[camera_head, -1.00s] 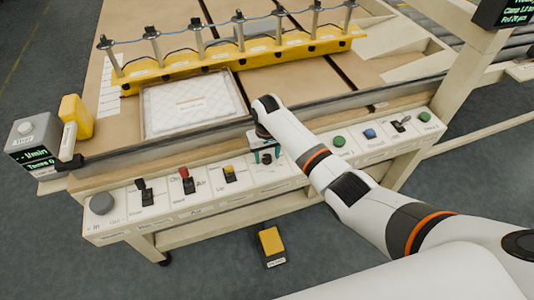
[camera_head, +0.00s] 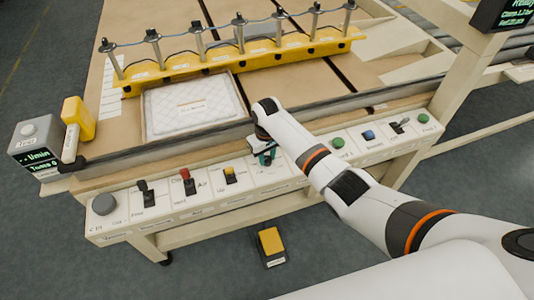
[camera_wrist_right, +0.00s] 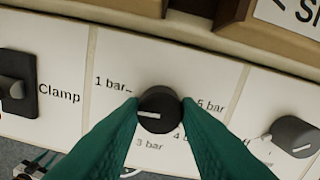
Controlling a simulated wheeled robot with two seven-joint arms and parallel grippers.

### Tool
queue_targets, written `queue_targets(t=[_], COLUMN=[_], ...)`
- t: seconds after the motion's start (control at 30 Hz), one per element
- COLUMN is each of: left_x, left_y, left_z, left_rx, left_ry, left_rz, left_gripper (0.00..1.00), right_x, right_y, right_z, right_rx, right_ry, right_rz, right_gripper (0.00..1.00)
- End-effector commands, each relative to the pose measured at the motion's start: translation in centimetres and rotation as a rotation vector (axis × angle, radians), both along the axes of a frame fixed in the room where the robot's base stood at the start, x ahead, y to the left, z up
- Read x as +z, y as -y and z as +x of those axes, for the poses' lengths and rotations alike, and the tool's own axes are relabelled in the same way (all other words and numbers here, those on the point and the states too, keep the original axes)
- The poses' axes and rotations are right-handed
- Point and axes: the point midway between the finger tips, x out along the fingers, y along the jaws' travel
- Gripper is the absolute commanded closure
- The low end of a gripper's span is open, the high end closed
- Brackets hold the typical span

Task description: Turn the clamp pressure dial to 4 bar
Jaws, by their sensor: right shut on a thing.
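The clamp pressure dial (camera_wrist_right: 158,108) is a round black knob with a white pointer line, on a white panel in the right wrist view. The pointer faces left, a little below the 1 bar mark. The 3 bar label is below the knob, 5 bar is at right, and 4 bar at lower right is partly covered by a finger. No 2 bar label shows. My right gripper (camera_wrist_right: 160,112) has green fingers shut on the dial's two sides. In the head view my right gripper (camera_head: 264,158) is at the panel and hides the dial. My left gripper is not in view.
A Clamp switch (camera_wrist_right: 15,92) is left of the dial and another knob (camera_wrist_right: 292,136) is right. The control panel (camera_head: 207,199) carries several switches and buttons. A display (camera_head: 505,12) at top right has a Clamp line, too small to read surely. A yellow pedal (camera_head: 270,241) is on the floor.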

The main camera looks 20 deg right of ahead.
Motion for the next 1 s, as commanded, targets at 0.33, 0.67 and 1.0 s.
queue_targets(t=[0.33, 0.67, 1.0], left_x=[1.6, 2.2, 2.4], left_y=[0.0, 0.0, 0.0], left_z=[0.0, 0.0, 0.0], left_rx=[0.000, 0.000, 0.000], left_ry=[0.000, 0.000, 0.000], left_rz=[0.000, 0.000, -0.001], left_gripper=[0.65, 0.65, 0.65], right_x=[0.3, 0.2, 0.1], right_y=[0.0, 0.0, 0.0], right_z=[0.1, 0.1, 0.1], right_rx=[0.326, 0.639, 0.962], right_ry=[0.001, 0.002, 0.003], right_rz=[-0.001, -0.001, -0.001], right_gripper=[0.93, 0.93, 0.93])
